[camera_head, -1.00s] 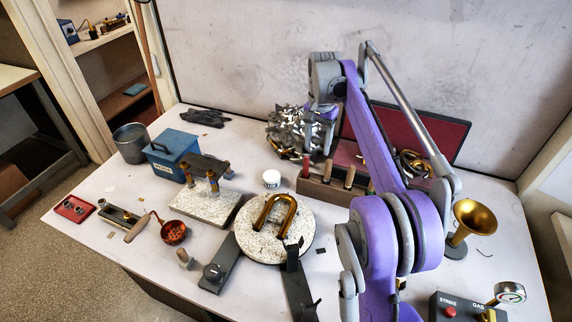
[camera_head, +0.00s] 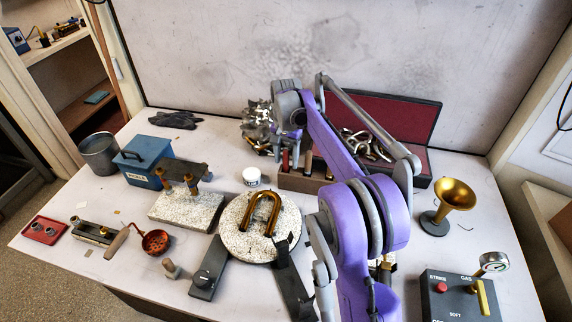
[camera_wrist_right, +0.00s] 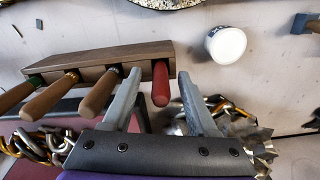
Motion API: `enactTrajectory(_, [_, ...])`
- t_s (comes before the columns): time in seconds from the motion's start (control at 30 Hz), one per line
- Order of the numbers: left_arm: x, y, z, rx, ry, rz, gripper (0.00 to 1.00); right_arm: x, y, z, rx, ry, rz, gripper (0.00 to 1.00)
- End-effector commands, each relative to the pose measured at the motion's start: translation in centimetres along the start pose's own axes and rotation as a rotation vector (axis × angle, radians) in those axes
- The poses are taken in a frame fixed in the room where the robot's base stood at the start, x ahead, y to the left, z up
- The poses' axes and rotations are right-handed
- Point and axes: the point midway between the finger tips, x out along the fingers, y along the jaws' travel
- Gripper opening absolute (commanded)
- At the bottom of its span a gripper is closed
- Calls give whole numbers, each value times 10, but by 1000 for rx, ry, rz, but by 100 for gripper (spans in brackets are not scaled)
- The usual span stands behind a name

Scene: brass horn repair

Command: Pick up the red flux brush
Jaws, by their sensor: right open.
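The red flux brush (camera_wrist_right: 160,85) stands with its red handle at one end of a dark wooden holder (camera_wrist_right: 105,60) in the right wrist view. In the head view the red handle (camera_head: 285,161) shows at the left end of the holder (camera_head: 300,183). My right gripper (camera_wrist_right: 159,76) is open, with one finger on each side of the red handle in the wrist picture. I cannot tell whether the fingers touch it. The brush's lower part is hidden in the holder. My left gripper is not in view.
Several wooden-handled tools (camera_wrist_right: 98,96) stand in the same holder. A white jar (camera_wrist_right: 226,44) is close by. A spiky silvery pile (camera_head: 257,128) and an open red-lined case (camera_head: 385,110) lie behind. A round plate (camera_head: 233,222) with a brass U-bend (camera_head: 259,215) is in front.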

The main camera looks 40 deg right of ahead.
Motion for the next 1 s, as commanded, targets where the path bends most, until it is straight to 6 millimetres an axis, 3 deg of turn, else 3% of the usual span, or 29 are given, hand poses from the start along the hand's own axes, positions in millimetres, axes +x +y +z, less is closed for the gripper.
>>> enactTrajectory(0.13, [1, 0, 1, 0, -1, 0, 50, 15, 0, 0, 0, 0, 0, 58])
enactTrajectory(0.37, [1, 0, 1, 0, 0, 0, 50, 16, 0, 0, 0, 0, 0, 58])
enactTrajectory(0.7, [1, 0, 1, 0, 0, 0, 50, 16, 0, 0, 0, 0, 0, 0])
enactTrajectory(1.0, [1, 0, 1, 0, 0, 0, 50, 16, 0, 0, 0, 0, 0, 0])
